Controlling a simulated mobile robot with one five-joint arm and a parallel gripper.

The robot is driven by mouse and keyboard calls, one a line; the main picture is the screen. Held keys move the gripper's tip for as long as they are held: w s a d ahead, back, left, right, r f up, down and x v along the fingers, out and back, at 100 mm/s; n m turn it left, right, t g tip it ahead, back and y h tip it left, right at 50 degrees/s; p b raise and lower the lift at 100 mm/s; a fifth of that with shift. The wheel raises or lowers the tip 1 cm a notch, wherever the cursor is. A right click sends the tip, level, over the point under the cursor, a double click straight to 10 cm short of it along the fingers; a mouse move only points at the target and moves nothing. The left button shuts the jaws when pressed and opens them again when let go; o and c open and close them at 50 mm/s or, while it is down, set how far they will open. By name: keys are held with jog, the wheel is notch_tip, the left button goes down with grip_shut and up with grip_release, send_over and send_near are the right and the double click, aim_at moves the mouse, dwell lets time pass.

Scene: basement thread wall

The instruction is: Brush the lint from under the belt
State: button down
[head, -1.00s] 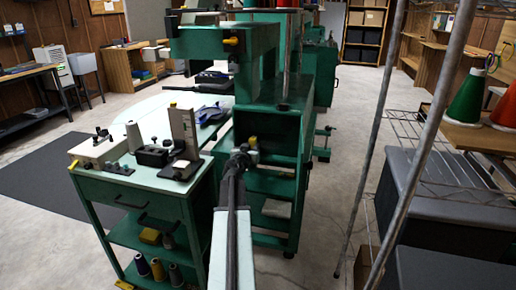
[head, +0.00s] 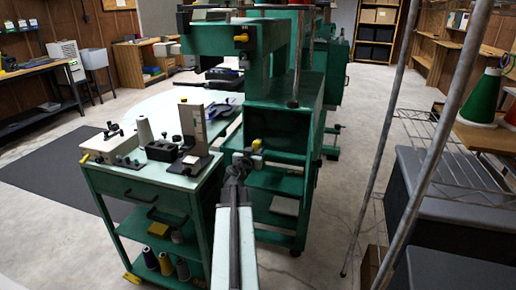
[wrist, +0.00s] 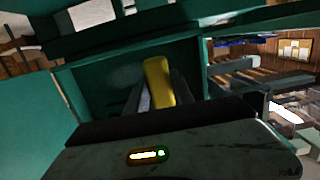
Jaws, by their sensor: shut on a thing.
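My gripper (head: 244,160) is at the end of my outstretched arm, in front of the open dark bay of the green machine (head: 258,80). It is shut on a yellow-handled tool (wrist: 158,82), probably the brush. The tool stands up between the two fingers in the wrist view, and its yellow end (head: 257,145) shows small in the head view. Its bristles cannot be made out. In the wrist view the green bay wall (wrist: 120,75) lies behind the tool. I cannot make out the belt or any lint in either view.
A green cart (head: 150,190) with small devices on top and thread cones below stands close at left. A wire rack with slanted metal posts (head: 400,140) and grey bins (head: 450,190) stands at right. Bare concrete floor (head: 345,130) shows between machine and rack.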

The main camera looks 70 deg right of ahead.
jog(key=shift+s+a, duration=0.1)
jog(key=shift+a, duration=1.4)
jog(key=shift+d, duration=0.1)
jog(key=d, duration=0.7)
jog(key=shift+w, duration=0.2)
jog(key=shift+d, duration=1)
